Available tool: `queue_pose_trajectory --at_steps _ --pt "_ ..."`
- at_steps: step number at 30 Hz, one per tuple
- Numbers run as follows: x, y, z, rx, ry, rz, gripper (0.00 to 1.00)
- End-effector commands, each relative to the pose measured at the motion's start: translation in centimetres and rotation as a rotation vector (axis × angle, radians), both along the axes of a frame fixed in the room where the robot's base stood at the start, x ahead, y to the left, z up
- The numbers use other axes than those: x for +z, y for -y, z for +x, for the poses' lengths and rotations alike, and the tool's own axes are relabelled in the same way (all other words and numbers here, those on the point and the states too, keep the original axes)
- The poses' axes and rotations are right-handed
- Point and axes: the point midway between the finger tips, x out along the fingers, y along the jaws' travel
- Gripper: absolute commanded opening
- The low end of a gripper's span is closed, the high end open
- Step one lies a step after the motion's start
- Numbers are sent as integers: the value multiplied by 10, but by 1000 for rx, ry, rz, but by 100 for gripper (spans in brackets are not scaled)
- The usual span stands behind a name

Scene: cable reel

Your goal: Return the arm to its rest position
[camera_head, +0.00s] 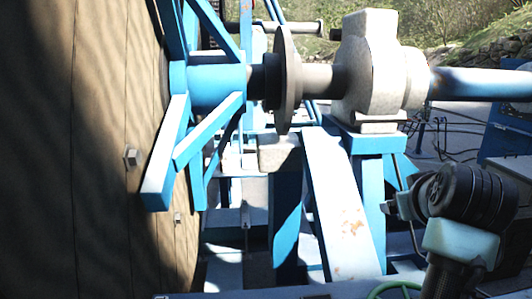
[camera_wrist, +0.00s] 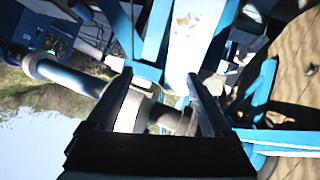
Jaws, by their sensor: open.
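My gripper (camera_wrist: 159,75) is open in the wrist view, with its two dark fingers spread and nothing held between them. Behind the fingers is the grey bearing housing (camera_wrist: 133,108) with its shaft; the view is turned over, with sky at the lower left. In the camera_head view my arm shows at the lower right, in front of the blue frame. The fingers cannot be made out clearly there. The same bearing housing (camera_head: 372,70) stands up and to the left of the arm, and the arm looks apart from it.
A large wooden cable reel (camera_head: 75,150) fills the left, with blue spokes (camera_head: 190,140) at its hub. A blue stand (camera_head: 340,205) carries the bearing. A blue shaft (camera_head: 480,84) runs right. A blue cabinet (camera_head: 508,135) stands at the right edge. Open paved ground lies behind.

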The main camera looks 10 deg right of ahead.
Motion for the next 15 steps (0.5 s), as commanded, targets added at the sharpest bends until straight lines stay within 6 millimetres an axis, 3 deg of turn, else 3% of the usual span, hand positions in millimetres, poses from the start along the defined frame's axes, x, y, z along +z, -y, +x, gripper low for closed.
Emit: queue_pose_trajectory --at_steps 3,7,11,15 --pt "62 -66 15 35 293 -90 85" --pt "129 -139 3 104 606 -123 85" --pt "187 -211 -35 200 897 -106 85" --pt "232 -272 -90 307 1160 -50 85"
